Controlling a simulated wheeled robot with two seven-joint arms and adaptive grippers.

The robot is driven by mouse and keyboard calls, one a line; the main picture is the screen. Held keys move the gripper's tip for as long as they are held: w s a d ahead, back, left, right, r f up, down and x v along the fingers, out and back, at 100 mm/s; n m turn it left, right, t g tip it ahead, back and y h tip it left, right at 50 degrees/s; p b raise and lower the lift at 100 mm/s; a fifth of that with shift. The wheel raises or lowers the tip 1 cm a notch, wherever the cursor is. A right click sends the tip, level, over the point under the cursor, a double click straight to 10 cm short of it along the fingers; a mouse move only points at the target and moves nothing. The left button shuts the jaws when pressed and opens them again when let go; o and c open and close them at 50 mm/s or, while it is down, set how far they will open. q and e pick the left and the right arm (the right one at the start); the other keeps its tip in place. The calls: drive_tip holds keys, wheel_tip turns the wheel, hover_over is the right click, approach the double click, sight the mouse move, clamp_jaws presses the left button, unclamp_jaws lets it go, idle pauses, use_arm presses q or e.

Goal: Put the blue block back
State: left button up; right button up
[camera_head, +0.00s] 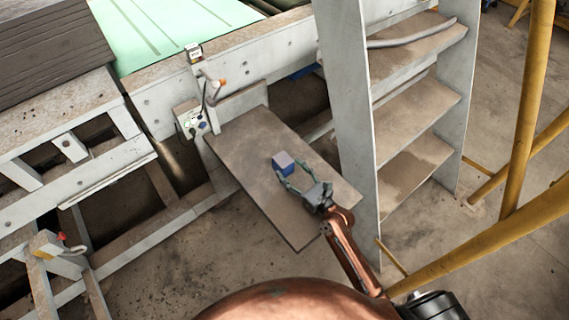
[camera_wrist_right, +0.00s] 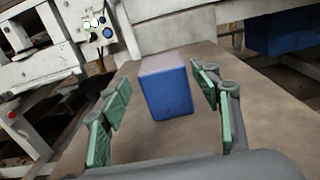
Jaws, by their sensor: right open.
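The blue block (camera_head: 284,163) stands on a brown board (camera_head: 240,150) in the head view. Its top face looks pale. In the right wrist view the blue block (camera_wrist_right: 167,92) sits upright between the two green-padded fingers, with a gap on each side. My right gripper (camera_head: 291,178) is open at the block's near side, and its fingers reach toward the block. It also shows in the right wrist view (camera_wrist_right: 163,110). My left gripper is not in view.
A grey step ladder (camera_head: 345,110) stands right of the board. Yellow rails (camera_head: 528,100) cross the right side. A control box with buttons (camera_head: 192,121) is at the board's far left corner. The board around the block is clear.

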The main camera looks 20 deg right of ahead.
sight(283, 161)
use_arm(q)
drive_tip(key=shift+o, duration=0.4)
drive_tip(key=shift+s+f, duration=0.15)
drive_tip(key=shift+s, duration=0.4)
use_arm(e)
drive_tip(key=shift+o, duration=0.4)
drive_tip(key=shift+w+f, duration=0.1)
drive_tip(key=shift+w, duration=0.35)
drive_tip(key=b+x, duration=0.1)
drive_tip(key=x, duration=0.2)
drive_tip(key=shift+w+f, duration=0.15)
drive_tip(key=shift+w, duration=0.15)
drive_tip(key=shift+w+a, duration=0.15)
drive_tip(key=shift+w, duration=0.15)
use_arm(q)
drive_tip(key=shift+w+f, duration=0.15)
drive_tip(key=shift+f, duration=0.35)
use_arm(e)
drive_tip(key=shift+c, duration=0.7)
drive_tip(key=c, duration=1.4)
